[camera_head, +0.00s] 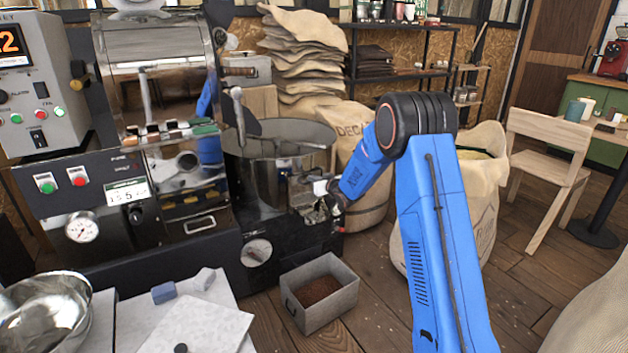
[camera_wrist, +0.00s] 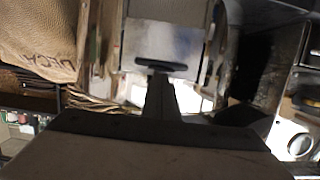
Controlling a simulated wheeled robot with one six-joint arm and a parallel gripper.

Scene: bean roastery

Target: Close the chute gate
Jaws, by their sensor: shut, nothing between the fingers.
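My gripper (camera_head: 318,198) is at the front right of the round metal drum of the roaster (camera_head: 262,165), by its outlet. In the wrist view, my gripper's dark fingers (camera_wrist: 160,98) are shut with nothing between them. Just beyond them is a pale metal plate (camera_wrist: 190,45), which looks like the chute gate. A dark oval bar (camera_wrist: 160,65), perhaps its handle, lies across the fingertips. I cannot tell whether they touch. My gripper partly hides the outlet in the head view, so the gate's position is unclear.
A grey metal bin (camera_head: 335,312) with brown contents stands on the floor below the outlet. Burlap sacks (camera_head: 480,215) stand right of and behind my arm. A white table (camera_head: 190,325) with a metal bowl (camera_head: 45,315) is at the front left. Floor is clear near the chair (camera_head: 548,160).

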